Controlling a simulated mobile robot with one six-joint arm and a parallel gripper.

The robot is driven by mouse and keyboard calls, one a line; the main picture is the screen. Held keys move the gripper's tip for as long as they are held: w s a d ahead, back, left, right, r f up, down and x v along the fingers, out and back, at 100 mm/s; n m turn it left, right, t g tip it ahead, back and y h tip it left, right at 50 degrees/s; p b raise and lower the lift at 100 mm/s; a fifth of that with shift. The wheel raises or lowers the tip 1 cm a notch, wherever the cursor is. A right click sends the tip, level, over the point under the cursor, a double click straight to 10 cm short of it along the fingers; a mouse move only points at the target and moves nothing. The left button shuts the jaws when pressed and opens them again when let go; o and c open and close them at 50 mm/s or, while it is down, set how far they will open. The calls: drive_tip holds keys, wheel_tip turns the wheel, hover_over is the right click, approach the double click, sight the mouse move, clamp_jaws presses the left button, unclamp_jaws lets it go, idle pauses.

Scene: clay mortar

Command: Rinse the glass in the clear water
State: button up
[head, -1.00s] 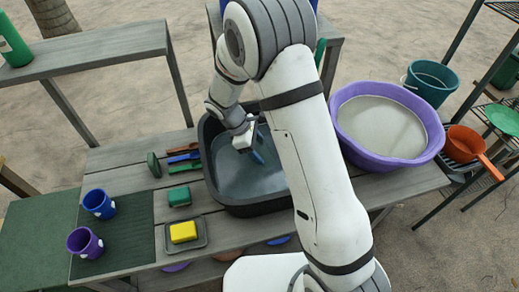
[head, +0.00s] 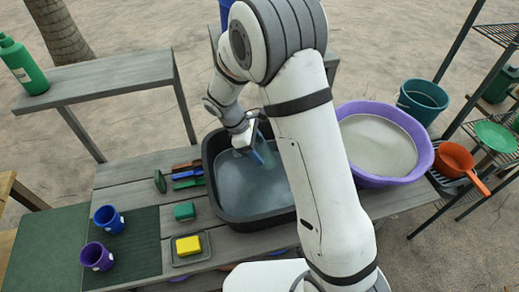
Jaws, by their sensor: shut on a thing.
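My gripper (head: 250,143) is over the far part of a dark basin (head: 212,190) of blue-grey water (head: 240,182). My arm hides the basin's right side. A purple tub (head: 425,166) right of the arm holds cloudy beige liquid (head: 375,145). A blue cup (head: 109,219) and a purple cup (head: 97,256) stand on a dark green mat (head: 140,240) at the left.
Brushes (head: 187,174) and a green block (head: 184,211) lie left of the basin. A yellow sponge (head: 188,245) sits on a small tray (head: 205,253). An orange pan (head: 455,160) and a teal bucket (head: 423,100) stand at the right. A green bottle (head: 22,64) stands on the left shelf.

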sight(264, 141)
drive_tip(key=shift+r+p, duration=2)
drive_tip(key=shift+r, duration=1.15)
